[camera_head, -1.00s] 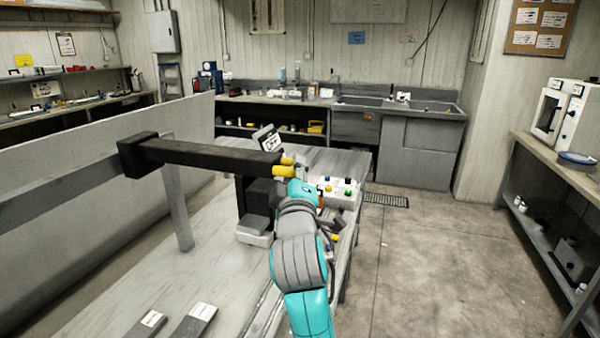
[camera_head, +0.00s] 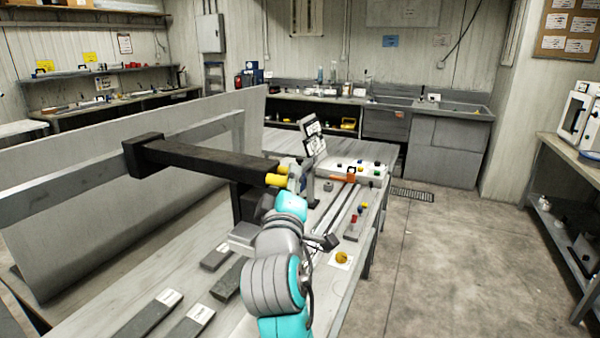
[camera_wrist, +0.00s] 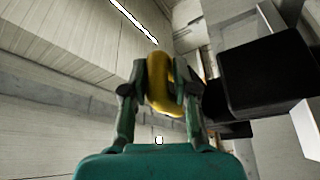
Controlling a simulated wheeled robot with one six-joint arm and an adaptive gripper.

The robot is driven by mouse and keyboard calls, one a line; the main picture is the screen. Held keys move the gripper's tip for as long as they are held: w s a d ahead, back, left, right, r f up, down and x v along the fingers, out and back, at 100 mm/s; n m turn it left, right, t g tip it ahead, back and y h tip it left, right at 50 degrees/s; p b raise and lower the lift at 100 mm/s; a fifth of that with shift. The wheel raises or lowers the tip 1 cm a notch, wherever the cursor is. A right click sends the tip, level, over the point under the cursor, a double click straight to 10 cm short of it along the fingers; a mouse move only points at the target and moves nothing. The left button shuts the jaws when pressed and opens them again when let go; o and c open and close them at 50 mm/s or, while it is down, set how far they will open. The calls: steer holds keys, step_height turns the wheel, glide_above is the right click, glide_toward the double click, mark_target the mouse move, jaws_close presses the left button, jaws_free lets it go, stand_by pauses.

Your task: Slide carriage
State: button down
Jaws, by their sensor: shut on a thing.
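The carriage is a black block on the rail with a long black arm (camera_head: 205,162) reaching right. A yellow handle (camera_head: 276,180) is at the arm's right end. The grey rail (camera_head: 70,180) runs along the pale upright panel (camera_head: 60,220). My gripper (camera_head: 290,182) is at the handle, its fingers partly hidden in the head view. In the wrist view, the two fingers of my gripper (camera_wrist: 161,78) are shut on the yellow handle (camera_wrist: 158,95), one on each side. The black end of the carriage (camera_wrist: 262,78) is right beside them.
The grey bench (camera_head: 160,255) holds several dark flat bars (camera_head: 148,312) at front. A white box with coloured knobs (camera_head: 358,172) and a tilted display (camera_head: 312,135) stand farther back. Open floor (camera_head: 450,260) lies to the right, with a shelf bench (camera_head: 575,185) beyond.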

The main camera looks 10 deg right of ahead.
steer(key=s+a, duration=0.6)
steer(key=s, duration=0.2)
steer(key=shift+s+r, duration=0.3)
steer(key=shift+r, duration=0.1)
steer(key=c, duration=1)
jaws_free()
steer(key=shift+f, duration=0.1)
steer(key=shift+f, duration=0.1)
steer(key=v, duration=1.2)
